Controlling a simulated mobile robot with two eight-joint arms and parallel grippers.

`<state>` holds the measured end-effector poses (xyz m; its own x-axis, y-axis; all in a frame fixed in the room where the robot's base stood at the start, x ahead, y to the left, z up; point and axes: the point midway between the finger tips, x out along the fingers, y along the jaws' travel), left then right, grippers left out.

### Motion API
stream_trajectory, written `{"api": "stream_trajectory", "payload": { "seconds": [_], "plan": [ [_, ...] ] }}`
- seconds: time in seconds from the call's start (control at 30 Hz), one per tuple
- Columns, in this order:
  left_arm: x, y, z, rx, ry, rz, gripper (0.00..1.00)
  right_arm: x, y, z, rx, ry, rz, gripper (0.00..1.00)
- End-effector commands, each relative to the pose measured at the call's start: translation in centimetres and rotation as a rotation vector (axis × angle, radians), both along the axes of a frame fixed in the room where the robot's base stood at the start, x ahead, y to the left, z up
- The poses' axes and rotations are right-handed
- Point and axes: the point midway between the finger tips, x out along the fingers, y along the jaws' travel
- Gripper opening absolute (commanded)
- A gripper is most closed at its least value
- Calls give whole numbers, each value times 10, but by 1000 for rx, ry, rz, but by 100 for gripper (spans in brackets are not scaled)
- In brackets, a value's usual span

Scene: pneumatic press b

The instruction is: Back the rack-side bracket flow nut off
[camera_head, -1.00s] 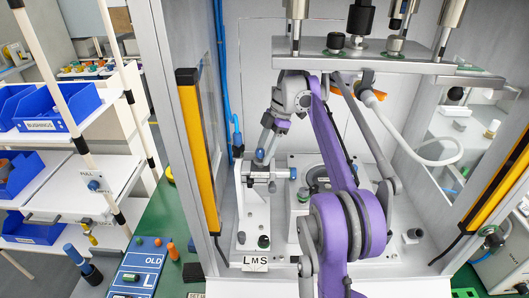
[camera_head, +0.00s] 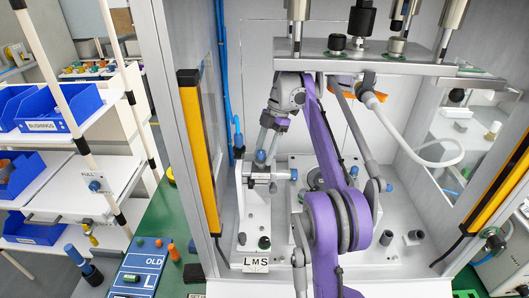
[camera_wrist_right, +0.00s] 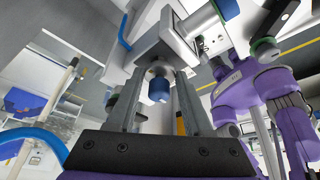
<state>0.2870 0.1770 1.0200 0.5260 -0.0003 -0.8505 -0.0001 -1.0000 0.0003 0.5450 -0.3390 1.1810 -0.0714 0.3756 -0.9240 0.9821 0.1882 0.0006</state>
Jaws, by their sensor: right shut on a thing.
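The metal bracket assembly (camera_head: 258,176) stands at the left of the press bed. Blue nuts are on it: one (camera_head: 260,157) at its top and another (camera_head: 294,174) at its right end. My right gripper (camera_head: 264,150) comes down from above at the top of the bracket. In the right wrist view, my right gripper (camera_wrist_right: 158,80) is shut on a blue nut (camera_wrist_right: 158,89), which sits between its two fingers below a metal fitting. The exact contact is hard to see. My left gripper is not in view.
The press head plate (camera_head: 390,62) hangs above my right arm. A yellow light curtain (camera_head: 198,150) stands left of the bracket. The rack (camera_head: 70,190) with blue bins (camera_head: 48,112) is at far left.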

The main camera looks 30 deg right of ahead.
Motion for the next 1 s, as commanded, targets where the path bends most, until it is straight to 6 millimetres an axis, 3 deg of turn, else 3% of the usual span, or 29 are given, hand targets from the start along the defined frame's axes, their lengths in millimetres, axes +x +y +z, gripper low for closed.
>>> {"api": "stream_trajectory", "payload": {
  "seconds": [0.03,0.2,0.73,1.0],
  "plan": [
    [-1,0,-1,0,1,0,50,-1,0,-3,-2,5,1,52],
    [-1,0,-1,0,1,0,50,-1,0,-2,-2,3,0,81],
    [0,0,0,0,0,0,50,-1,0,0,0,0,-21,81],
    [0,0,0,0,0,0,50,-6,0,0,0,-1,-298,81]
  ]
}}
